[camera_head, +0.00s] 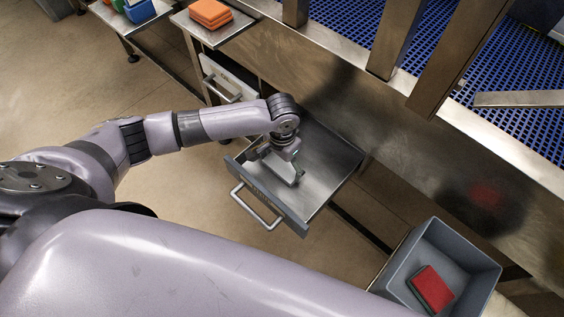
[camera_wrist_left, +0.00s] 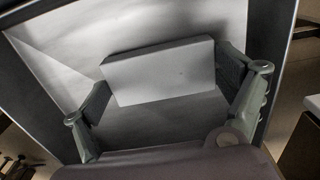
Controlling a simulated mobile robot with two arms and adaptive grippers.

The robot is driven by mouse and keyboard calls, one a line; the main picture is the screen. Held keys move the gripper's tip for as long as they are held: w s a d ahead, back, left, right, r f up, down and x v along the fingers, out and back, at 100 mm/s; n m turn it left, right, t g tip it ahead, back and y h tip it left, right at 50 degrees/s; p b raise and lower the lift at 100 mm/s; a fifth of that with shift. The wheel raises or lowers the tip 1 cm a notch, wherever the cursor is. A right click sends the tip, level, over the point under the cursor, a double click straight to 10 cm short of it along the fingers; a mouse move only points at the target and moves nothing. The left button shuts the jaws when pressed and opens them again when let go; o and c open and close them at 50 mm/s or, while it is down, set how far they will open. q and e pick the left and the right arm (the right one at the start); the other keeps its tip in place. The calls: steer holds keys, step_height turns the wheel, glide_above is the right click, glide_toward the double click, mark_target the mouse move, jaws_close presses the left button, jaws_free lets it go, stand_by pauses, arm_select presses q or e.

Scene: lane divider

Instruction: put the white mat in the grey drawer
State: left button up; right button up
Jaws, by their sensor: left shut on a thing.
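The grey drawer (camera_head: 328,165) stands pulled open under the steel bench, with its handle toward me. My left gripper (camera_head: 287,168) reaches down into it near its front. In the left wrist view, my left gripper (camera_wrist_left: 165,82) is shut on the white mat (camera_wrist_left: 155,70), a pale flat block held between the two fingers. The mat is inside the drawer's outline in that view; whether it touches the drawer floor I cannot tell. In the head view the mat is mostly hidden by the gripper. My right gripper is not in view.
A second drawer with a pale front (camera_head: 228,80) is beyond my left forearm. An orange stack (camera_head: 209,13) lies on a shelf above it. A grey bin (camera_head: 465,255) at lower right holds a red block (camera_head: 432,288). Blue mesh (camera_head: 335,25) and steel posts are at the back.

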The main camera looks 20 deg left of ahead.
mark_target(282, 166)
arm_select(q)
steer(key=shift+f, duration=0.15)
steer(key=o, duration=0.8)
steer(key=shift+c, duration=0.2)
step_height(282, 166, up, 12)
steer(key=p, duration=0.1)
steer(key=shift+r+p, duration=0.2)
steer(key=shift+p, duration=0.15)
